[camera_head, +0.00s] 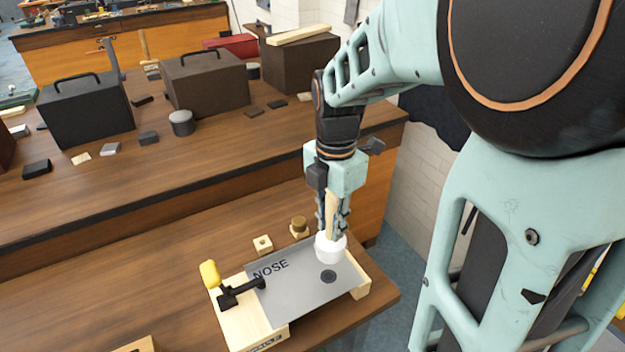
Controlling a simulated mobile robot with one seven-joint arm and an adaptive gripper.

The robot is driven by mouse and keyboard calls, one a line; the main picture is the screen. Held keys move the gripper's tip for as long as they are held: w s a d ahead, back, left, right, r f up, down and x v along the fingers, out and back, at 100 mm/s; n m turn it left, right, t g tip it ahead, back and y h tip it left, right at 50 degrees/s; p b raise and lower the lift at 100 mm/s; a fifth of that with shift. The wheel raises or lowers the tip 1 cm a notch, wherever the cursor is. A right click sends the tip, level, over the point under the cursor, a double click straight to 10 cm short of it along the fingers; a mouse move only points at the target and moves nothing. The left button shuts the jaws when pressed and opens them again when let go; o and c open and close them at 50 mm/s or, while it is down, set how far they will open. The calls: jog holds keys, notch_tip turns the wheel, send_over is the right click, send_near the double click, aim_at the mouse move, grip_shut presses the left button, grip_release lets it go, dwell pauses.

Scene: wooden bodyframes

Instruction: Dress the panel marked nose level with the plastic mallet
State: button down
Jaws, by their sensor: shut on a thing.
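The panel marked NOSE (300,291) is a grey metal sheet lying on a pale wooden frame (245,325) at the front of the near bench. A dark round spot (328,276) shows on its right half. A black toggle clamp (240,291) with a yellow handle (210,273) sits at the panel's left edge, its arm reaching onto the sheet. My gripper (332,212) is shut on the wooden handle of the plastic mallet, pointing down. The mallet's white head (330,246) is over the panel's far right part, near the dark spot. I cannot tell whether it touches the sheet.
A small wooden block (263,244) and a brass-coloured knob (299,227) stand just behind the panel. A raised shelf (150,190) behind carries dark boxes (205,80), a grey canister (181,122) and small blocks.

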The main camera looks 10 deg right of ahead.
notch_tip(320, 180, down, 9)
jog(key=b, duration=0.6)
jog(key=shift+f+b, duration=0.2)
jog(key=shift+b, duration=0.2)
notch_tip(320, 180, up, 9)
jog(key=p, duration=0.7)
jog(key=shift+r+p, duration=0.1)
jog(key=shift+p, duration=0.3)
jog(key=s+r+p, duration=0.1)
jog(key=s+r, duration=0.1)
jog(key=s, duration=0.7)
jog(key=shift+w, duration=0.1)
